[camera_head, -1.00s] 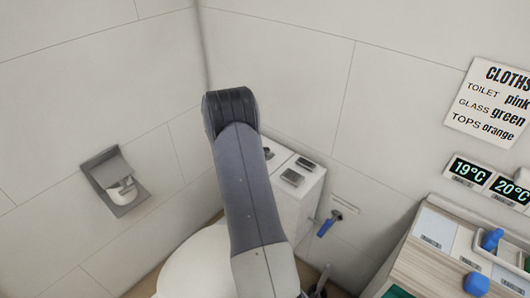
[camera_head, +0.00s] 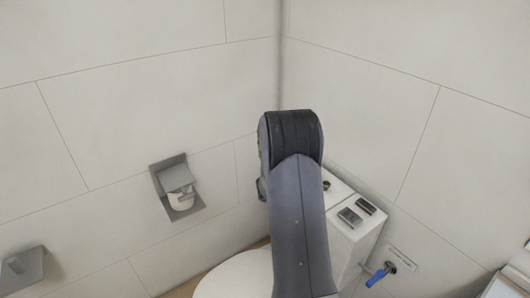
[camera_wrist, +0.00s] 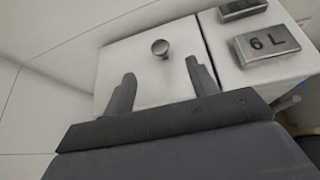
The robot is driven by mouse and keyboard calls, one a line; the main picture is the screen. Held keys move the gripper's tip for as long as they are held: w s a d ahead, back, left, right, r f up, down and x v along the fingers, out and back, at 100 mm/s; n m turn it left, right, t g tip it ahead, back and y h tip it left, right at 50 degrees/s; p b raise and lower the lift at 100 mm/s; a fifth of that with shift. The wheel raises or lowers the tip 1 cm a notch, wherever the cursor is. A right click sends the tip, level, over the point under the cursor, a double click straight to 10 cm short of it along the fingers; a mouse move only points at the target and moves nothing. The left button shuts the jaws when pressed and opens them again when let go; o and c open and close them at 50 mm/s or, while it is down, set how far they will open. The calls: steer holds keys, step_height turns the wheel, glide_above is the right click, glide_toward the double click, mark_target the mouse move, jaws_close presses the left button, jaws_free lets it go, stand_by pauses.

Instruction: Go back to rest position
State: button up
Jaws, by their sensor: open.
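My gripper (camera_wrist: 163,90) shows in the wrist view with its two dark fingers apart and nothing between them. It faces the white top of the toilet cistern (camera_wrist: 130,50), where a round metal knob (camera_wrist: 160,47) sits just beyond the fingertips. I cannot tell the exact gap between fingers and cistern. In the head view my arm stands in front of the cistern (camera_head: 348,245) and hides part of it. My gripper is hidden behind the arm there.
A metal plate marked 6 L (camera_wrist: 270,42) lies on the cistern top. The toilet lid (camera_head: 235,277) is below left of my arm. A paper holder (camera_head: 178,187) is on the left wall. A blue-handled valve (camera_head: 380,274) is at right. The upper walls are bare.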

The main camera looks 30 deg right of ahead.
mark_target(327, 183)
steer(key=p+x, duration=0.1)
steer(key=x, duration=0.9)
steer(key=shift+s+d+f+p, duration=0.1)
steer(key=shift+p, duration=0.2)
steer(key=shift+d, duration=0.15)
